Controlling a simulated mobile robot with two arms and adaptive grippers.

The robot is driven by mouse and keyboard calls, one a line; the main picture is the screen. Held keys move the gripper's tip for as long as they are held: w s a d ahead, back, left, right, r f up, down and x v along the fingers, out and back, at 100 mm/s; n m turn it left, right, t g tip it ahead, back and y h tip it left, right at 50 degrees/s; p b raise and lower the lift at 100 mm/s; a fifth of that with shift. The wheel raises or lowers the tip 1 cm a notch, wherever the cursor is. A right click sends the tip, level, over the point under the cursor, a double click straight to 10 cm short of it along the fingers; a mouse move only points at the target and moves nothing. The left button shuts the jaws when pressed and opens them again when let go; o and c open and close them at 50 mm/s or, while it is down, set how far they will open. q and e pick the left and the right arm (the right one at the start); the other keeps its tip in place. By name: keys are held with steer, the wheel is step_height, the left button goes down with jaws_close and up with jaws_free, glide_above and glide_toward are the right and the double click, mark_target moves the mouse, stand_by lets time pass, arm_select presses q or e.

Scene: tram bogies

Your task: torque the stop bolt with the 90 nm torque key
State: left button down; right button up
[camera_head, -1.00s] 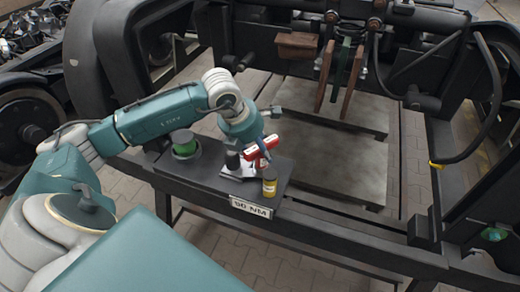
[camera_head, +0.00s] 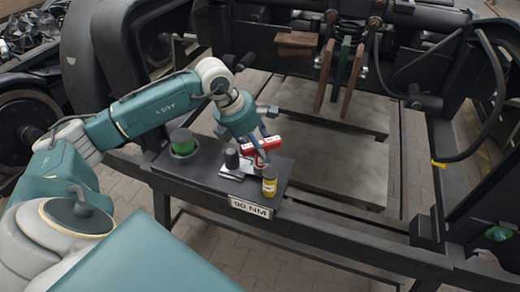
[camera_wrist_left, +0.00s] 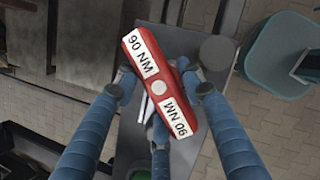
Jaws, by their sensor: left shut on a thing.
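The torque key is a red bar marked "90 NM" twice, seen close in the left wrist view (camera_wrist_left: 169,85) and small in the head view (camera_head: 264,144). My left gripper (camera_head: 260,150) is shut on it, above the dark tray. In the left wrist view the blue fingers of my left gripper (camera_wrist_left: 160,92) close around the key from several sides. Whether the key touches the tray or holder below cannot be told. I cannot make out the stop bolt for certain. My right gripper is not in view.
Behind stands the bogie frame (camera_head: 270,45) with brown pads and a hanging hose (camera_head: 497,90).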

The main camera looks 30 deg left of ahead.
arm_select(q)
steer(key=shift+m, duration=0.3)
steer(key=shift+w+m+h+b, duration=0.15)
steer(key=shift+m+h+b, duration=0.2)
steer(key=shift+m, duration=0.65)
steer(key=shift+d, duration=0.1)
steer(key=shift+m+g, duration=0.4)
steer(key=shift+m+h, duration=0.25)
steer(key=shift+m, duration=0.35)
steer(key=shift+d+m+g+b, duration=0.1)
steer(key=shift+m+g+b, duration=0.35)
steer(key=shift+m, duration=0.55)
